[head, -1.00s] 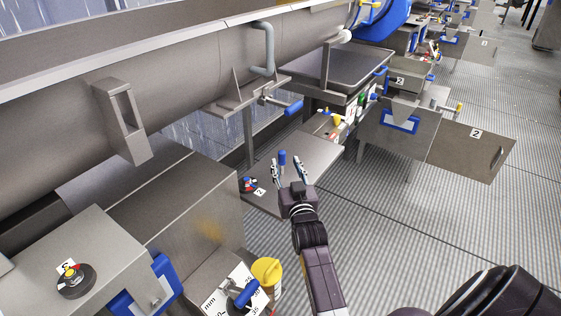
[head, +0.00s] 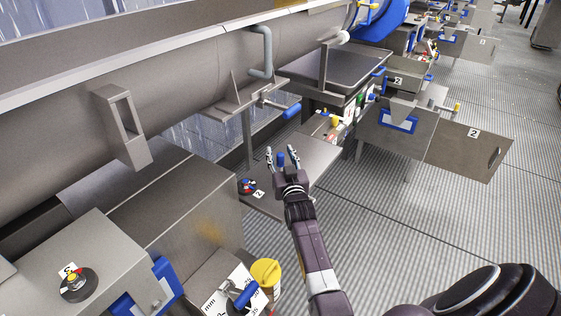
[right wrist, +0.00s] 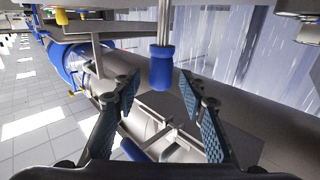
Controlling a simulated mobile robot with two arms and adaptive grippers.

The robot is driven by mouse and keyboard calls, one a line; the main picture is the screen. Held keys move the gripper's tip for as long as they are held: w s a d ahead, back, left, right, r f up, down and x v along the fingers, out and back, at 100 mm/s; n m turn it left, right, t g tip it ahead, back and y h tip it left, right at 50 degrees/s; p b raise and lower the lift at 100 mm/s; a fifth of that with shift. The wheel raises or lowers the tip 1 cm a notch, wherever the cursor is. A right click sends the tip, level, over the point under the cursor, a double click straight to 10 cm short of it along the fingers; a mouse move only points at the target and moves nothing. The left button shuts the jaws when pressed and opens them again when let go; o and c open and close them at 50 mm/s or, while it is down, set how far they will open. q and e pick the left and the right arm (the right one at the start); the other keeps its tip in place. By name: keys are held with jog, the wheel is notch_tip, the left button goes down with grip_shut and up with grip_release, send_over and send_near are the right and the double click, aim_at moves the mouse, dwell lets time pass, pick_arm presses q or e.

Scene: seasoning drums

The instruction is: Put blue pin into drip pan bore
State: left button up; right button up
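The blue pin (head: 281,160) shows in the head view at the flat steel shelf (head: 314,164), partly hidden by my right gripper (head: 281,155). In the right wrist view, the pin's blue grip (right wrist: 161,68) hangs from a bright metal shaft at top centre. My right gripper (right wrist: 166,108) is open, its two textured fingers on either side below the pin. I see no clear contact. I cannot make out the bore; a dark-topped tray (head: 338,70), possibly the drip pan, stands behind the shelf. My left gripper is not in view.
A blue-handled lever (head: 291,111) sticks out under the large steel drum (head: 200,75), above the shelf. A round knob (head: 247,186) sits at the shelf's left edge. A yellow container (head: 266,273) stands in front. The ribbed floor (head: 400,230) at right is open.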

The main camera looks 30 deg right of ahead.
jog(key=shift+c, duration=0.4)
grip_shut()
jog(key=shift+r, duration=0.1)
